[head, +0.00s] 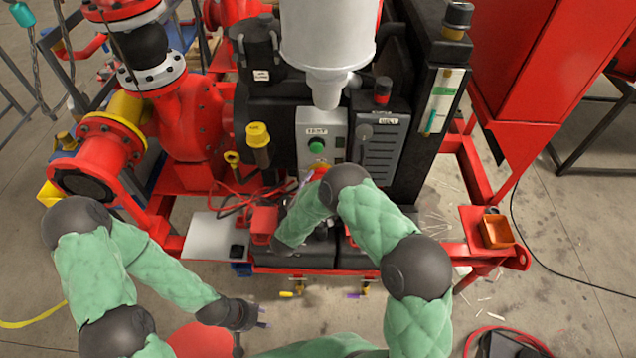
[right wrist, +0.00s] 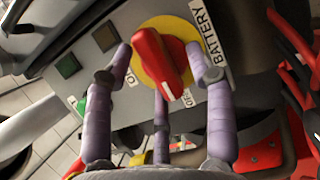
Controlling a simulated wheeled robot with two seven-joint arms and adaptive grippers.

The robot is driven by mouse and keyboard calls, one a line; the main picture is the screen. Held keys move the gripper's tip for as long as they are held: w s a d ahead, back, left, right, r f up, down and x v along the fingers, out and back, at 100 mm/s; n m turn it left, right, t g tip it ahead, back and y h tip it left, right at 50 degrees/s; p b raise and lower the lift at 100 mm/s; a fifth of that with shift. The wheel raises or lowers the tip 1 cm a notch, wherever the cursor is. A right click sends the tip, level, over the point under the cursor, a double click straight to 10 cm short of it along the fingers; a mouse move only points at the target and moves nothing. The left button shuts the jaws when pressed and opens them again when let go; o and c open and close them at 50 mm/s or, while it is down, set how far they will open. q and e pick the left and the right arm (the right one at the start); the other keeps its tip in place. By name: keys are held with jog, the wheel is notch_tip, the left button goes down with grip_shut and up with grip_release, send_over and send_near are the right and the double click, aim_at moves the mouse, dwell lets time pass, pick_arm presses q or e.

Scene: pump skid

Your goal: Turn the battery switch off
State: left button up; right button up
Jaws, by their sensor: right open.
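The battery switch is a red knob (right wrist: 161,62) on a yellow disc on a grey panel, beside a BATTERY label (right wrist: 208,28). In the tilted right wrist view an ON label (right wrist: 131,78) is at its left and an OFF label (right wrist: 188,98) below. The knob's lower end points down, slightly right, near OFF. My right gripper (right wrist: 160,68) is open, with fingers on both sides of the knob and a third finger below; contact is unclear. In the head view my arm mostly hides the switch. My left gripper (head: 262,316) is low, away from the panel; its opening is unclear.
A green button (head: 317,146) sits on the panel (head: 310,122) above the switch. Red pipework (head: 200,125) stands left and a red cabinet (head: 535,70) right. An orange bin (head: 496,231) sits on the frame's right corner.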

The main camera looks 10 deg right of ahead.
jog(key=shift+a, duration=0.1)
jog(key=v, duration=1.2)
jog(key=shift+s, duration=0.15)
